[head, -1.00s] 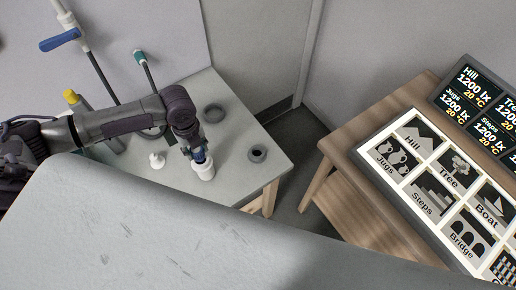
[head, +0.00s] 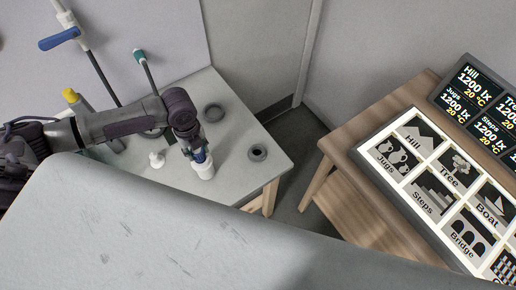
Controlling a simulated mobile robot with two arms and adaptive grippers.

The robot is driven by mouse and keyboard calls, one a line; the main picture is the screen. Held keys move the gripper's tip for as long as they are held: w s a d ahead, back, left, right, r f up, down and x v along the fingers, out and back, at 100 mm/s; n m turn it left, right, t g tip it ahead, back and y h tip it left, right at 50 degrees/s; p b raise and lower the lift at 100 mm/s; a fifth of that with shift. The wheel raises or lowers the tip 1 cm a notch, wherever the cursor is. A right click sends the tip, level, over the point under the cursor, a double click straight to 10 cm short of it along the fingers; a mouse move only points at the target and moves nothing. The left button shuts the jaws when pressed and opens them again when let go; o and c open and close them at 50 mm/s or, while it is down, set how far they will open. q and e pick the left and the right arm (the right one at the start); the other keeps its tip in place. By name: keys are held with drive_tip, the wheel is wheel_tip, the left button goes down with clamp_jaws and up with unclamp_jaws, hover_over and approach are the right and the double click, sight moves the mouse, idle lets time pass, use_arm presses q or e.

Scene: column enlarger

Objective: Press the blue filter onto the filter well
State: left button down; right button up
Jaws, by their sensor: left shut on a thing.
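My left gripper (head: 198,156) points down over the small light table, shut on the blue filter (head: 200,157), of which only a small blue part shows between the fingers. Directly below it stands a short white cylinder (head: 205,170), which looks like the filter well. The blue part is at the cylinder's top; I cannot tell whether it is seated or just touching. My right gripper is not in view.
Yellow-topped (head: 70,95), teal-topped (head: 139,54) and blue-handled (head: 59,39) parts stand behind. A wooden table at right holds a lit picture panel (head: 419,206). A grey surface fills the foreground.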

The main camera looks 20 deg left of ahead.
use_arm(q)
drive_tip(key=shift+f+b, duration=0.35)
drive_tip(key=shift+f, duration=0.45)
drive_tip(key=c, duration=0.6)
unclamp_jaws()
drive_tip(key=shift+r, duration=0.2)
drive_tip(key=shift+r+p, duration=0.6)
drive_tip(key=shift+r, duration=3.25)
